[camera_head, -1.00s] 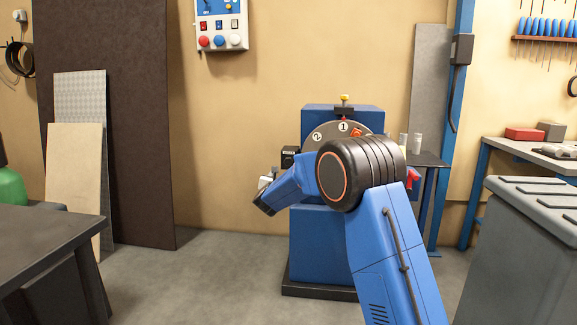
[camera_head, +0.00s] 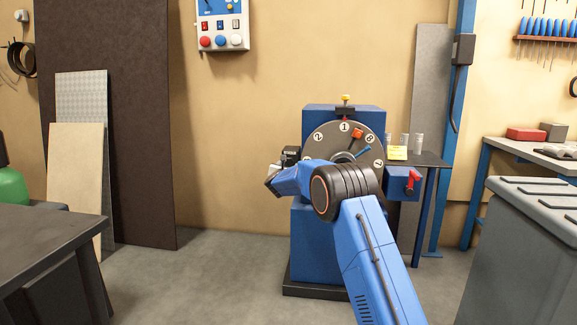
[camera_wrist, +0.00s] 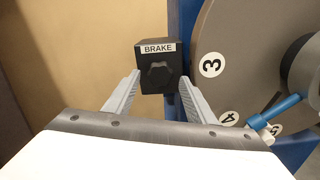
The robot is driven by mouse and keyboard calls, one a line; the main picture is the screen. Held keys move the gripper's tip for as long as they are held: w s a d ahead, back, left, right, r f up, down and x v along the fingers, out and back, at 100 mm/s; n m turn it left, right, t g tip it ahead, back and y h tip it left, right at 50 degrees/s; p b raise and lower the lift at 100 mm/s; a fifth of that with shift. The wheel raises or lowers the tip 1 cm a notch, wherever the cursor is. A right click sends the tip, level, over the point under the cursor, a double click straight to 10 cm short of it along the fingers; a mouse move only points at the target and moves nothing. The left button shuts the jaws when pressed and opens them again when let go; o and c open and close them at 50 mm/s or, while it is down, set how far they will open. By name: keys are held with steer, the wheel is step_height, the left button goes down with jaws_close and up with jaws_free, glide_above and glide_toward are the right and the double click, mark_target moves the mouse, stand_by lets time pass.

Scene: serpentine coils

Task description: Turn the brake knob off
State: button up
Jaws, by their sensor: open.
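The brake knob (camera_wrist: 160,74) is a dark lobed knob on the front of a black box labelled BRAKE (camera_wrist: 150,47). The box also shows in the head view (camera_head: 291,153), at the left side of the blue machine, partly hidden by my arm. My gripper (camera_wrist: 160,82) is open in the wrist view, with one grey finger to the left and one to the right below the knob. The knob lies between and beyond the fingertips, and nothing is held. Contact with the knob does not show.
The numbered grey dial (camera_head: 372,145) with a blue handle is close to the right of the brake box. A red lever (camera_head: 413,181) sits on the machine's right side. A wall control panel (camera_head: 221,27) hangs above left. Open floor lies left of the machine.

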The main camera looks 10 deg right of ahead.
steer(key=shift+x, duration=0.95)
steer(key=c, duration=1)
steer(key=shift+c, duration=0.2)
